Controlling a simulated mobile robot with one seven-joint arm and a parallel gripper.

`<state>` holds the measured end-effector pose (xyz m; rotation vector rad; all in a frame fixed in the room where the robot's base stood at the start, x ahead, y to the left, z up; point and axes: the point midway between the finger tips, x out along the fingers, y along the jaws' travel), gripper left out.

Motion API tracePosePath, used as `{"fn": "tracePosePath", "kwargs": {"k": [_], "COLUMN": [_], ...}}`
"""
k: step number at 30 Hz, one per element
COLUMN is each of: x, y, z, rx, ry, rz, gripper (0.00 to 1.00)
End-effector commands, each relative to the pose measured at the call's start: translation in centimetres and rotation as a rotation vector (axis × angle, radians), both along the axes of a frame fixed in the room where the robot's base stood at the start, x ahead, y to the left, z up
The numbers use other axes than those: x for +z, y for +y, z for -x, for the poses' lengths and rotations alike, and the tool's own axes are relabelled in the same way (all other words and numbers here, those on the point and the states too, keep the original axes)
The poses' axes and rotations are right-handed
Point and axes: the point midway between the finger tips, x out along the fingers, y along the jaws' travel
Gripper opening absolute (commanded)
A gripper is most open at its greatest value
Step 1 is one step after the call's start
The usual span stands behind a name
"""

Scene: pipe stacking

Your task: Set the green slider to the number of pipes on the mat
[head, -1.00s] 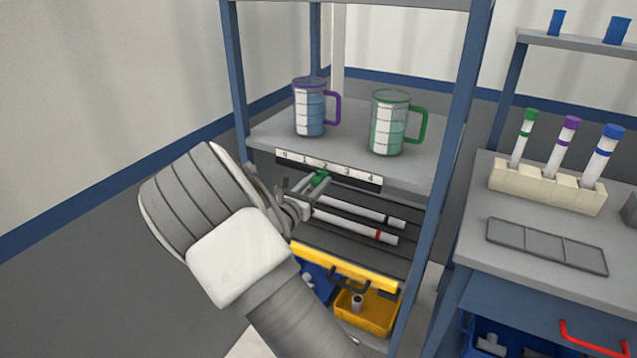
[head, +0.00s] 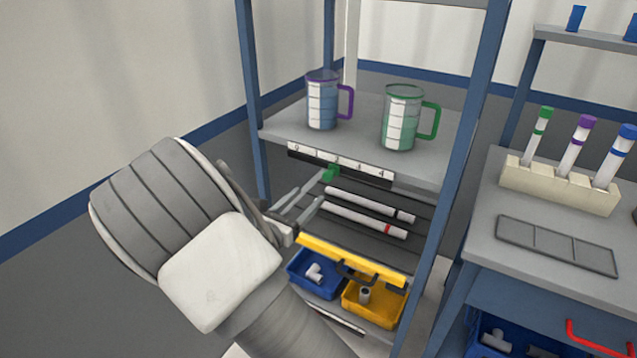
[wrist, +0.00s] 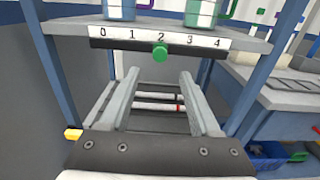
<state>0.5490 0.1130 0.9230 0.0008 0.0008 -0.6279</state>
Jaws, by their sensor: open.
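The green slider (head: 331,173) sits on a dark rail under a white 0-to-4 scale (head: 342,166) at the front of the shelf. In the wrist view the slider (wrist: 160,53) stands under the 2. My gripper (head: 316,188) is open and empty, and its fingertips are short of the slider, apart from it. Two white pipes lie side by side on the dark ridged mat (head: 372,247) below: one with a black band (head: 370,205) and one with a red band (head: 365,219). Both show between my fingers in the wrist view. My fingers partly hide the mat's left side.
A purple-handled jug (head: 321,105) and a green-handled jug (head: 399,125) stand on the shelf above the scale. Blue posts flank the shelf. Below are a yellow bar (head: 350,262), a blue bin (head: 312,279) and a yellow bin (head: 372,304). A bench with a tube rack (head: 560,187) stands right.

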Motion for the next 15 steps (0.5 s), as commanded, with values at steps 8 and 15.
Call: {"fn": "tracePosePath", "kwargs": {"k": [8, 15], "x": [0.1, 0.0], "y": [3.1, 3.9], "z": [4.3, 5.4], "rx": [0.002, 0.0], "ry": [0.001, 0.0], "rz": [0.001, 0.001], "gripper": [0.64, 0.64]}}
